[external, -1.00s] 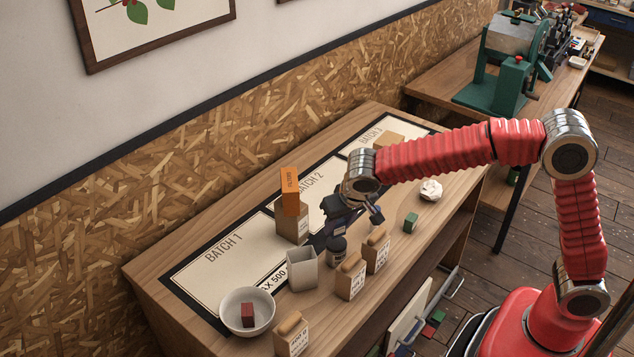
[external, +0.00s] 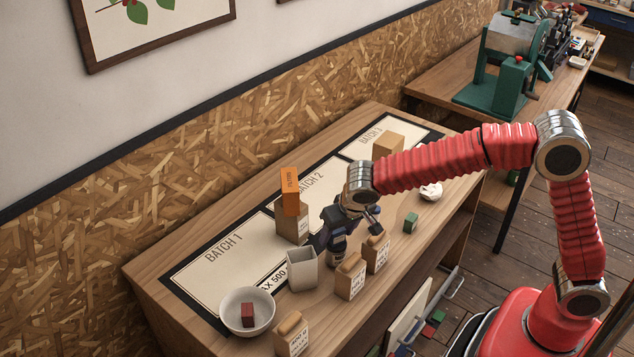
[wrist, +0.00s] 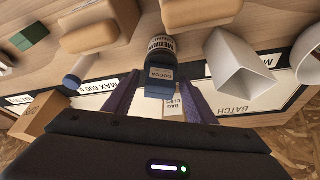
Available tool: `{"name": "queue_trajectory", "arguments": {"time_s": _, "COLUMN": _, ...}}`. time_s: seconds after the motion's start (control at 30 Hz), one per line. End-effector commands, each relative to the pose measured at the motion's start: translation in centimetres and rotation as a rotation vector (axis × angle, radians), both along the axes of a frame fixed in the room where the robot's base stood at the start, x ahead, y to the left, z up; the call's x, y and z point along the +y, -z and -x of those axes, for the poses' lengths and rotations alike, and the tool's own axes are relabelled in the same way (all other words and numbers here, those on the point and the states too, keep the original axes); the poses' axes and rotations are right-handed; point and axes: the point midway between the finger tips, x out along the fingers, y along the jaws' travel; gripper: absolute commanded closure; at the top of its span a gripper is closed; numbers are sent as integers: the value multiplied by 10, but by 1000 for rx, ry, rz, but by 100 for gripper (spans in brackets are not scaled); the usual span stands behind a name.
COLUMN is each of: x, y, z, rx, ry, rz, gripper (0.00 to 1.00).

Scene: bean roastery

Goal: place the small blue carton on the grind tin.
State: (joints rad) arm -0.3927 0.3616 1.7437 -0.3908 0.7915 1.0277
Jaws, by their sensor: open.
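The small blue carton (wrist: 161,76), marked COCOA, is between my gripper's fingers in the wrist view, with a gap on each side. It appears to stand on the grind tin (wrist: 166,42), a dark cylinder with a pale label reading MEDIUM; the contact itself is hidden. In the external view the tin (external: 336,250) stands on the bench, with my gripper (external: 348,219) right over it. The carton is hard to tell from the dark gripper there. My gripper (wrist: 163,94) is open, its two purple fingers on either side of the carton.
A grey square cup (external: 301,270) and kraft bags (external: 350,281) stand close to the tin. A white bowl (external: 246,328) holds a red block. A green block (external: 410,222) lies to the right.

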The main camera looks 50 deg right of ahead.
Motion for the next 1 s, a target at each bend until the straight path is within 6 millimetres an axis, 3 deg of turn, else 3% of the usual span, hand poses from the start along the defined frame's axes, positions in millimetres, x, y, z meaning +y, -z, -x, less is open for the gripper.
{"name": "queue_trajectory", "arguments": {"time_s": 0.37, "x": 2, "y": -12, "z": 3, "rx": -3, "ry": -1, "rz": -1, "gripper": 49}}
{"name": "queue_trajectory", "arguments": {"time_s": 1.0, "x": 17, "y": -104, "z": 38, "rx": -2, "ry": -2, "rz": -1, "gripper": 49}}
